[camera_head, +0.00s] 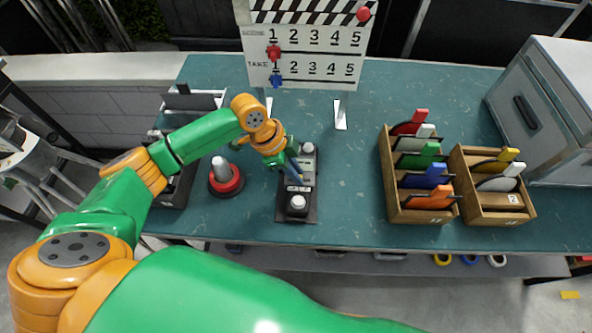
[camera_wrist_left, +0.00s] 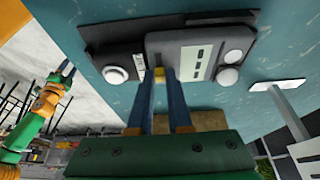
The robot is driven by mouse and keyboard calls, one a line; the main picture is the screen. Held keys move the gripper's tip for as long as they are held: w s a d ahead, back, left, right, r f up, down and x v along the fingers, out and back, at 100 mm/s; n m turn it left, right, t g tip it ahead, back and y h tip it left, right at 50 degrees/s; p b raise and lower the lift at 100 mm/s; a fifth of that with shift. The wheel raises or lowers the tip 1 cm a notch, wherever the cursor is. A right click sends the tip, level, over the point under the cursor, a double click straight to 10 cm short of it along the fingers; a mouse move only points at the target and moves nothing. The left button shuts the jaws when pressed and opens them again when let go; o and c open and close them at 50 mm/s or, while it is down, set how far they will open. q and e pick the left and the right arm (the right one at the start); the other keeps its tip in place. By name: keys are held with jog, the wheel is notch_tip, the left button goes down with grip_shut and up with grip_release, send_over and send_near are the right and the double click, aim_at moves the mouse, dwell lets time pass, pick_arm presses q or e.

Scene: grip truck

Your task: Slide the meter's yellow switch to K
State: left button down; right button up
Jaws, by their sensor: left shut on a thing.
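The meter (camera_head: 308,165) is a grey device on a dark base on the teal table, with round white knobs at its ends. It also shows in the left wrist view (camera_wrist_left: 205,52). My left gripper (camera_head: 299,181) is over the meter's left side, and its arm partly covers it. The letter K is not readable. My right gripper (camera_wrist_left: 67,70) shows small at the left of the wrist view, away from the meter; its jaws are unclear.
A red and grey knob-like object (camera_head: 226,182) stands left of the meter. A clapper board (camera_head: 305,50) stands behind it. Wooden boxes (camera_head: 397,205) (camera_head: 487,208) with coloured pieces stand right, and a grey cabinet (camera_head: 550,110) further right. Table between meter and boxes is clear.

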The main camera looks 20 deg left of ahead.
pick_arm(q)
jog(key=shift+w+d+r+p, duration=0.15)
jog(key=shift+d+p, duration=0.1)
jog(key=shift+d, duration=0.3)
jog(key=shift+w+d+f+p, duration=0.1)
jog(key=shift+w+d+p, duration=0.1)
jog(key=shift+d, duration=0.3)
jog(key=shift+a, duration=0.1)
jog(key=c, duration=1.2)
grip_release()
jog(key=o, duration=0.4)
jog(key=shift+c, duration=0.2)
jog(key=shift+d, duration=0.2)
jog(key=b+v, duration=0.1)
jog(key=v, duration=0.6)
